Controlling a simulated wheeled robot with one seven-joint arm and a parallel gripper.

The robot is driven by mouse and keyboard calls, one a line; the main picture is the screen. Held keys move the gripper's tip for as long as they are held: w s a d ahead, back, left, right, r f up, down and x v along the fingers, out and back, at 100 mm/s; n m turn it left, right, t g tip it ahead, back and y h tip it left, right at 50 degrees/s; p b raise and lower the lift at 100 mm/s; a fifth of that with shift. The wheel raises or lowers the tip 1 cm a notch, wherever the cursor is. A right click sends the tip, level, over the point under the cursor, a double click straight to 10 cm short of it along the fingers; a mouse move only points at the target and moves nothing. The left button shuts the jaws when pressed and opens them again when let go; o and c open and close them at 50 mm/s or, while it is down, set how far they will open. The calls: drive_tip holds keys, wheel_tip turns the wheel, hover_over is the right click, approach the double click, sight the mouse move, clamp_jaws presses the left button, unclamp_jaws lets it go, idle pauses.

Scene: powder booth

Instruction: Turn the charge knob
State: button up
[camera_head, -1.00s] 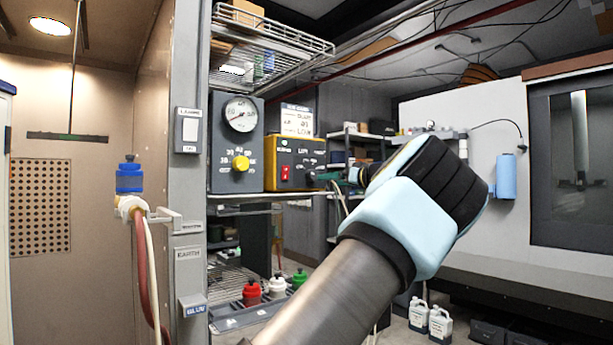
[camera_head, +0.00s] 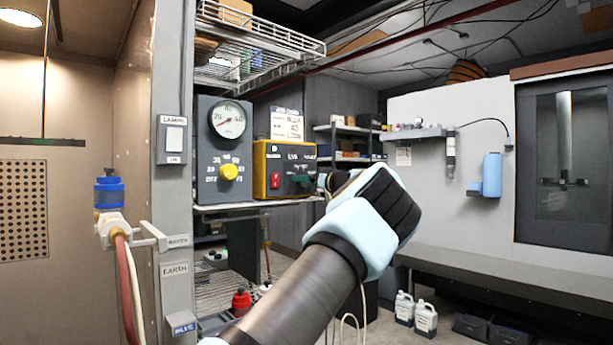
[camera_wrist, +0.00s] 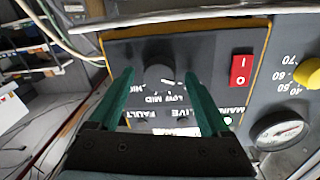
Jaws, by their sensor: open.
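The charge knob (camera_wrist: 158,75) is a round dark knob on the grey face of a yellow-edged control box (camera_head: 259,172). Lettering including LOW and MID is beside it, upside down in the wrist view. My gripper (camera_wrist: 158,73) is open, with its two green fingers pointing at the box face. In the wrist view the knob shows between the fingertips, with a gap on each side. I cannot tell how far the tips are from the face. In the head view my wrist largely hides the gripper, close to the box's right side.
A red rocker switch (camera_wrist: 241,72) is on the same box. A grey unit with a gauge (camera_head: 228,119) and a yellow knob (camera_head: 228,172) stands to the left. Both rest on a shelf (camera_head: 250,203). A wire rack (camera_head: 262,38) hangs above. A hose and post stand at left.

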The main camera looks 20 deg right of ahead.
drive_tip(key=shift+w+a, duration=0.1)
drive_tip(key=shift+w, duration=0.2)
drive_tip(key=shift+c, duration=0.3)
clamp_jaws()
